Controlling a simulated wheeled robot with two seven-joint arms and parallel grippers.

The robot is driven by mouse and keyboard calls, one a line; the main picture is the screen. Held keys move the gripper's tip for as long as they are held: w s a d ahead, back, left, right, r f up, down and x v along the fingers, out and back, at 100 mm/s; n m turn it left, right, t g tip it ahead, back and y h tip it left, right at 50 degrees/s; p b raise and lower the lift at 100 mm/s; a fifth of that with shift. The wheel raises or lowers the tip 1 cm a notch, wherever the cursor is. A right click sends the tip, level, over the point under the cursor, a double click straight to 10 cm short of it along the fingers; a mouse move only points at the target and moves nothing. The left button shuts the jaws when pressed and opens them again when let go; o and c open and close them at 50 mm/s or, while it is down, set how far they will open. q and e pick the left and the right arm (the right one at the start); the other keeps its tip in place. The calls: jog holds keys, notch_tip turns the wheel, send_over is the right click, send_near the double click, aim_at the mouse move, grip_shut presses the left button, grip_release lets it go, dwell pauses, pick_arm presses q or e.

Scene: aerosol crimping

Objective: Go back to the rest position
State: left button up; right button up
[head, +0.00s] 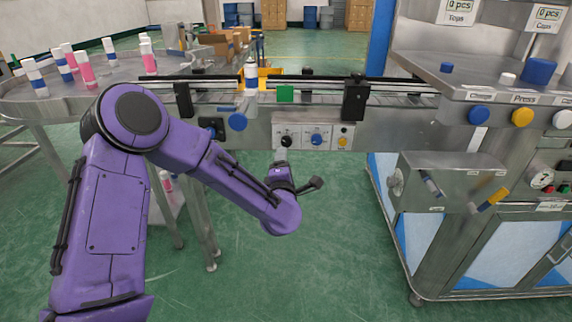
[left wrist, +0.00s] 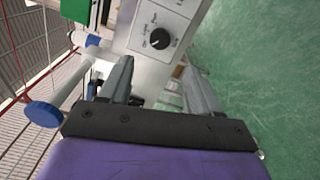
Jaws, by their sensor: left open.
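My left arm comes in from the left of the head view, bends at a raised elbow and reaches to the front of the conveyor. Its gripper (head: 283,156) points up toward the conveyor's control panel (head: 318,132), just below the black knob (head: 286,141). In the left wrist view my left gripper (left wrist: 158,66) has its two fingers spread apart with nothing held between them. The same black knob (left wrist: 160,38) shows beyond the fingertips, apart from them. My right gripper is in neither view.
A white bottle (head: 251,73) stands on the conveyor (head: 385,99). Several pink and blue-banded bottles stand on the round table (head: 115,88) at the left. The crimping machine (head: 465,170) fills the right side. Green floor (head: 320,270) in front is clear.

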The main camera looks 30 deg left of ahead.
pick_arm(q)
jog(key=s+d+f+m+g+h+p, duration=0.2)
jog(key=s+d+f+m+g+h, duration=0.15)
jog(key=s+f+m, duration=0.55)
jog(key=s+d+f+m+g+h+p, duration=0.15)
jog(key=s+d+f+m+g, duration=0.35)
jog(key=f, duration=0.7)
jog(key=s+a+f+m+g+p, duration=0.1)
jog(key=s+f+m+g, duration=0.1)
jog(key=s, duration=0.9)
jog(key=s+a+f+m+g+p, duration=0.1)
jog(key=s+f+m, duration=0.3)
jog(key=s, duration=0.8)
jog(key=shift+s+f+g+h+p, duration=0.2)
jog(key=shift+f+g+h+p, duration=0.2)
jog(key=shift+f, duration=0.45)
